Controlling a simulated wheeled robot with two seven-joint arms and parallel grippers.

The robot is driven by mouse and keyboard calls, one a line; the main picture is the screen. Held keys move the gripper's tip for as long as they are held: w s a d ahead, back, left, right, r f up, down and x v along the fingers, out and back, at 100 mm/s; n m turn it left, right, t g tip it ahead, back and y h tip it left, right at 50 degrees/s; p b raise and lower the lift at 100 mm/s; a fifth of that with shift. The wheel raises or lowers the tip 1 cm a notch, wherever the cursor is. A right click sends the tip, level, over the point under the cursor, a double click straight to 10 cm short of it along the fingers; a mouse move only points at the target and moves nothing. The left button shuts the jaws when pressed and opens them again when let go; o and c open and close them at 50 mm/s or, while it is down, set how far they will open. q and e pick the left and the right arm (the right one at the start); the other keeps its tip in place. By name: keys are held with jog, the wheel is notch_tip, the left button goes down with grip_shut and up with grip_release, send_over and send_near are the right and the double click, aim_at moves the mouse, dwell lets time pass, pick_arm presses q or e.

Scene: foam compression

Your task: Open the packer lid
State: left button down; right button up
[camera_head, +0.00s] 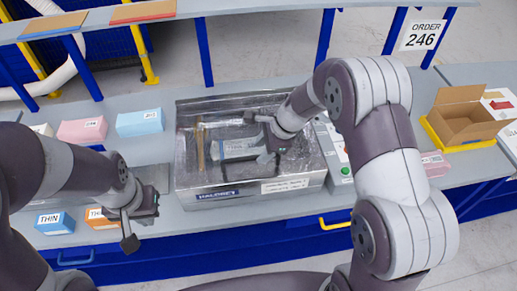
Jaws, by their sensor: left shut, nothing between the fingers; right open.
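The packer (184,170) is a grey metal box with a clear top in the middle of the bench. I cannot tell from this view whether its lid lies fully down. A thin tan bar (200,150) and a pale block (238,150) show within its outline. My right gripper (256,139) is open over the packer, its fingers spread near the pale block; whether it touches anything is unclear. My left gripper (129,238) is shut and empty at the bench's front edge, left of the packer.
Pink (82,130) and blue (140,122) boxes stand back left; a blue THIN box (54,223) and an orange box (101,218) stand front left. A control box (337,155) adjoins the packer's right. An open carton (462,122) stands far right. A shelf crosses above.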

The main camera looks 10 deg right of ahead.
jog(key=shift+x, duration=1.2)
jog(key=shift+f, duration=0.25)
jog(key=shift+w+d, duration=0.1)
jog(key=shift+d, duration=0.05)
grip_shut()
jog(key=shift+r+p, duration=0.35)
jog(key=shift+p, duration=0.1)
jog(key=w+r+p, duration=0.4)
jog(key=r, duration=0.5)
jog(key=w+r+p, duration=0.5)
jog(key=r, duration=0.3)
jog(key=shift+w+r, duration=0.3)
jog(key=shift+r, duration=0.1)
